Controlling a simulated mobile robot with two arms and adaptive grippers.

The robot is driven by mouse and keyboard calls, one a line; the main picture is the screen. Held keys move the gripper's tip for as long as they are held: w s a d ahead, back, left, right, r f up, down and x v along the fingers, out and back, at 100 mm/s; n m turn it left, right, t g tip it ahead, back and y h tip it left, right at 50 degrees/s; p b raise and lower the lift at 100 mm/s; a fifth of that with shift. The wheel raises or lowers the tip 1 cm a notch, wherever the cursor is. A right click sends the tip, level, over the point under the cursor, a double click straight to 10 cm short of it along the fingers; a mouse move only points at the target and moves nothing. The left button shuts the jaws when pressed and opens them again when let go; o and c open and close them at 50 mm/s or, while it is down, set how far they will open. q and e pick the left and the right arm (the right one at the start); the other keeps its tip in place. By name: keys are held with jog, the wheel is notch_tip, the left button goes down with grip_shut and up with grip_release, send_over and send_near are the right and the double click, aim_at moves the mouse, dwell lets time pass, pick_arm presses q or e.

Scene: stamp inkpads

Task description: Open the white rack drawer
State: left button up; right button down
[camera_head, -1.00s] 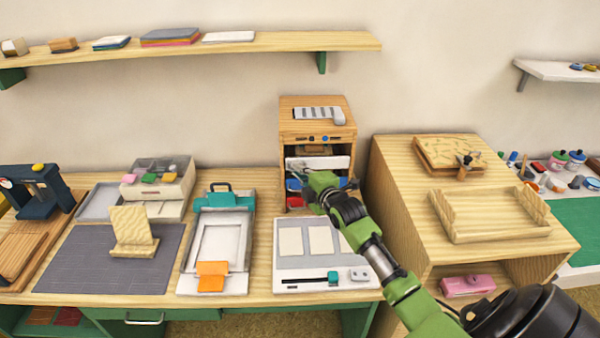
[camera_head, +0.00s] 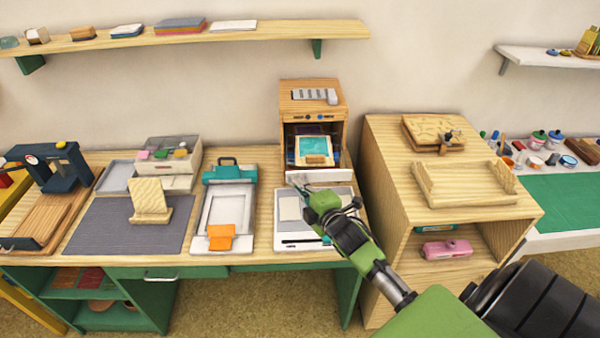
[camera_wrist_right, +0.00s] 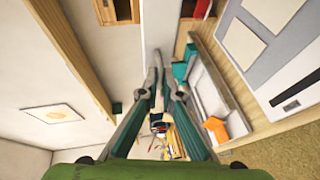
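The wooden rack (camera_head: 287,128) stands at the back of the table. Its white rack drawer (camera_head: 322,176) is pulled out toward me, and a tray with a teal panel (camera_head: 314,144) shows in the opening behind its front. My right gripper (camera_head: 303,187) is at the left part of the drawer front. In the right wrist view, the fingers (camera_wrist_right: 155,78) converge at the end of the long white drawer front (camera_wrist_right: 159,28) and appear closed on it; the exact contact is small. My left gripper is not in view.
A white board with pale cards (camera_head: 290,208) lies just in front of the drawer, below my right gripper. A teal-and-white press (camera_head: 228,205) stands to the left. A wooden cabinet (camera_head: 388,190) stands close on the right.

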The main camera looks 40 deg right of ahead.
jog(key=shift+s+a+p, duration=0.15)
jog(key=shift+s+a, duration=0.15)
jog(key=shift+s, duration=0.2)
jog(key=shift+s+a+p, duration=0.15)
jog(key=shift+s+a, duration=0.1)
jog(key=shift+s, duration=0.2)
jog(key=c, duration=2.2)
grip_release()
jog(key=shift+c, duration=0.2)
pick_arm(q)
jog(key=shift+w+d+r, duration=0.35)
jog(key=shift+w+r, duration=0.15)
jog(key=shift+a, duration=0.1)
pick_arm(e)
jog(key=v, duration=1.2)
